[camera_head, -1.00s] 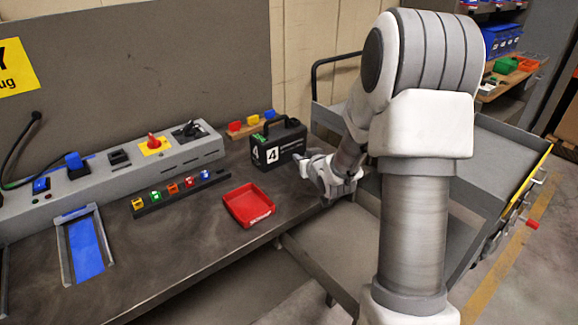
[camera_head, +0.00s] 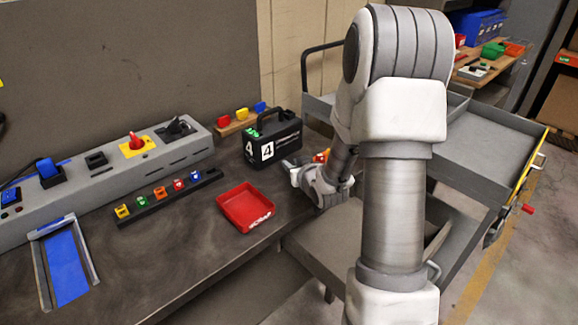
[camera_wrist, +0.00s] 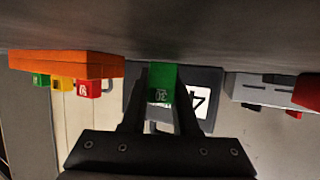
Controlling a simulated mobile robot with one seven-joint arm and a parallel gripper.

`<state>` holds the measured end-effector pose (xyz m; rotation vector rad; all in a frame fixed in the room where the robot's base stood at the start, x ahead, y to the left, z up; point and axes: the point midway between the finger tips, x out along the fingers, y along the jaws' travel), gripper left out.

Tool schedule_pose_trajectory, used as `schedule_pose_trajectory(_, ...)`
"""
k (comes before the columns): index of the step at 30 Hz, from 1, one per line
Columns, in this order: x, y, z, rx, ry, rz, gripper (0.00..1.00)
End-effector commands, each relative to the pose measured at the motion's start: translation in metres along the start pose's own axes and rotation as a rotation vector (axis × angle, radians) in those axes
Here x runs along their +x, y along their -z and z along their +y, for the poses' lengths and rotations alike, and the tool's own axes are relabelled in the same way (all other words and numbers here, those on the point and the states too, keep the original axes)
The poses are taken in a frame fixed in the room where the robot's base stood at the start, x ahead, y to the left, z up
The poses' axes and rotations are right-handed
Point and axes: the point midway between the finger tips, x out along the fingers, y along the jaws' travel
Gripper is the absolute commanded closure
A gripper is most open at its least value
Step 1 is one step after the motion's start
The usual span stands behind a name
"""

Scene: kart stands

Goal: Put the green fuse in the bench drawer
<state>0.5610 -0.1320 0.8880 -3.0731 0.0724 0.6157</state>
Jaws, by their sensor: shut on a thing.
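A green fuse (camera_wrist: 162,84) with a pale label is between the two fingers of my gripper (camera_wrist: 160,100) in the wrist view. The gripper is shut on it. In the head view my gripper (camera_head: 292,172) is at the right end of the bench (camera_head: 150,262), in front of the black case. The fuse cannot be made out there. I cannot make out the bench drawer in either view.
The black case marked 4 (camera_head: 272,140) stands beyond my gripper. A red tray (camera_head: 246,207) lies near the bench's front edge, with a rack of coloured pieces (camera_head: 165,197) behind it. A grey cart (camera_head: 480,150) is at the right. An orange holder (camera_wrist: 68,68) carries small coloured pieces.

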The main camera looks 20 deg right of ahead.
Motion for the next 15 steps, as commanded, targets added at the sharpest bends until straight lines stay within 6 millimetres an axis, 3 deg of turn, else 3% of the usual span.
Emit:
schedule_pose_trajectory(12, 0.0011, -0.0066, 0.0006, -0.001, 0.0, 0.002, 1.0)
schedule_pose_trajectory(13, 0.0006, -0.0054, 0.0006, -0.001, 0.0, 0.002, 0.68)
schedule_pose_trajectory(15, 0.0004, -0.0049, 0.0005, -0.001, 0.0, 0.001, 0.56)
